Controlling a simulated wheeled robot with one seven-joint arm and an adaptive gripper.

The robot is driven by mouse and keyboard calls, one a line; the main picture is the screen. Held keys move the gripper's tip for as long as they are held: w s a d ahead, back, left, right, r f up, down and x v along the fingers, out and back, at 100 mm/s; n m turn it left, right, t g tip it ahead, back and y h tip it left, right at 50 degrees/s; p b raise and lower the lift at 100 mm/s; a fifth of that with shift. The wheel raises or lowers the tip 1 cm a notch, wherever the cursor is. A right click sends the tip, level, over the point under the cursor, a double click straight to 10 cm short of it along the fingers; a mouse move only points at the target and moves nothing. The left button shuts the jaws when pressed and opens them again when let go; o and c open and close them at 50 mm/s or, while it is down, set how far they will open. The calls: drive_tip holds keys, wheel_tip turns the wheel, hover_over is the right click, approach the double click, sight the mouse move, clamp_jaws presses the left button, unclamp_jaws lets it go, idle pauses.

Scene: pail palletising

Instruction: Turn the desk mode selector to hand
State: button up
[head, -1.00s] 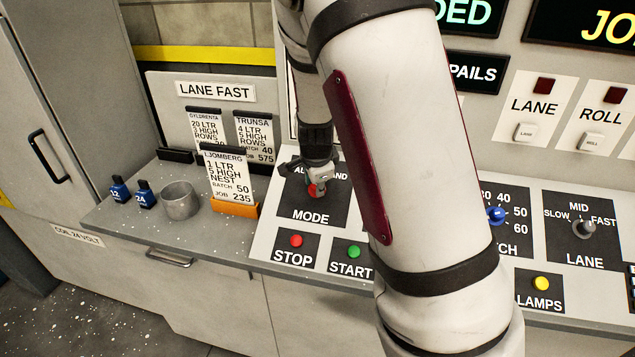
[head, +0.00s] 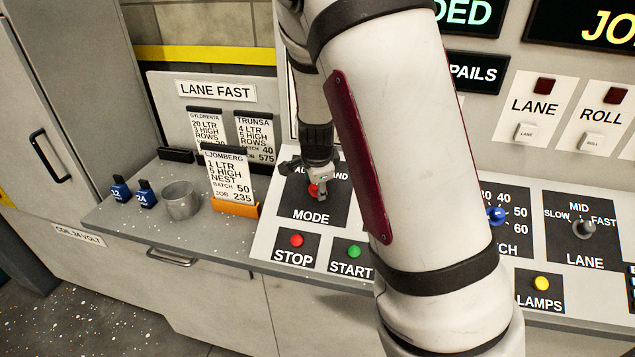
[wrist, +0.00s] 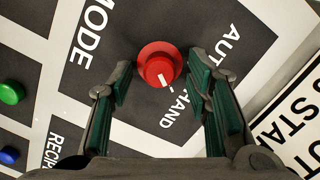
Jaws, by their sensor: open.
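The mode selector is a red round knob (wrist: 158,66) with a white pointer line, on a dark panel marked MODE, AUTO and HAND. In the wrist view its pointer is turned toward the HAND label (wrist: 178,108); the AUTO label (wrist: 228,52) is to the right. My gripper (wrist: 159,80) is open, with its green-padded fingers on either side of the knob in the picture and a gap at each side. In the head view my gripper (head: 318,176) is over the MODE panel (head: 312,214), partly covering the knob and both position labels.
The red STOP button (head: 296,240) and green START button (head: 354,251) sit just below the MODE panel. Job cards (head: 229,176) and a grey cup (head: 181,200) stand to the left. My arm hides the middle of the desk.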

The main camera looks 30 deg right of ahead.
drive_tip(key=shift+r, duration=0.1)
drive_tip(key=v, duration=1.2)
idle(0.5)
drive_tip(key=s+a+r+n+y, duration=0.1)
drive_tip(key=s+a+r+n, duration=0.2)
drive_tip(key=s+n, duration=0.4)
drive_tip(key=s+a+r+n+y, duration=0.1)
drive_tip(key=s+a+r+n, duration=0.3)
drive_tip(key=s, duration=0.4)
drive_tip(key=s+a+r+n, duration=0.3)
drive_tip(key=s+a+n, duration=0.2)
drive_tip(key=s+n, duration=0.3)
drive_tip(key=shift+r+n+t+y, duration=0.2)
drive_tip(key=shift+n+t+y, duration=0.2)
drive_tip(key=shift+n, duration=0.4)
